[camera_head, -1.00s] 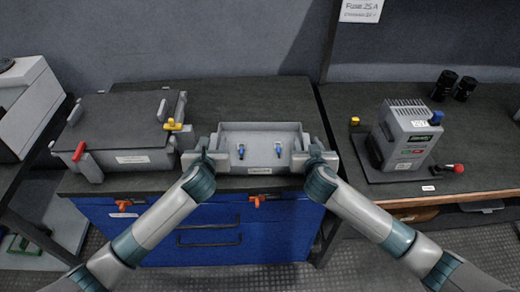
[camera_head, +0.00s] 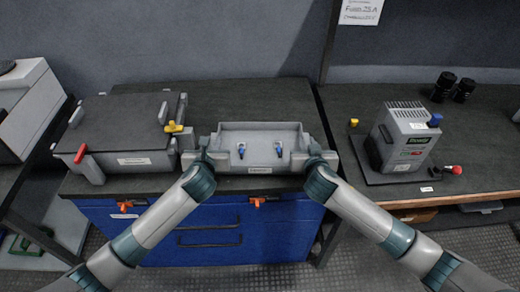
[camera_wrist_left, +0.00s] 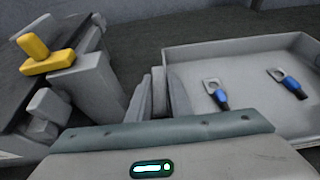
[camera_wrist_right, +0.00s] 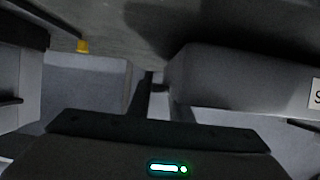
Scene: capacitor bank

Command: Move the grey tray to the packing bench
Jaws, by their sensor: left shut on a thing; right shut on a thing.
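The grey tray (camera_head: 259,134) is a shallow open box with a small label on its front wall, held level at the front of the dark-topped bench over the blue drawers. Two blue-sleeved metal lugs (camera_head: 241,151) lie in it, and both show in the left wrist view (camera_wrist_left: 221,98). My left gripper (camera_head: 205,157) is shut on the tray's left end. My right gripper (camera_head: 315,159) is shut on its right end, and the tray's side also shows in the right wrist view (camera_wrist_right: 230,75). Whether the tray touches the bench top cannot be told.
A grey lidded case (camera_head: 125,135) with red and yellow latches stands close left of the tray. On the right bench are a grey instrument (camera_head: 403,135) on a dark base, a red knob and black cylinders (camera_head: 444,85). The bench top behind the tray (camera_head: 250,95) is clear.

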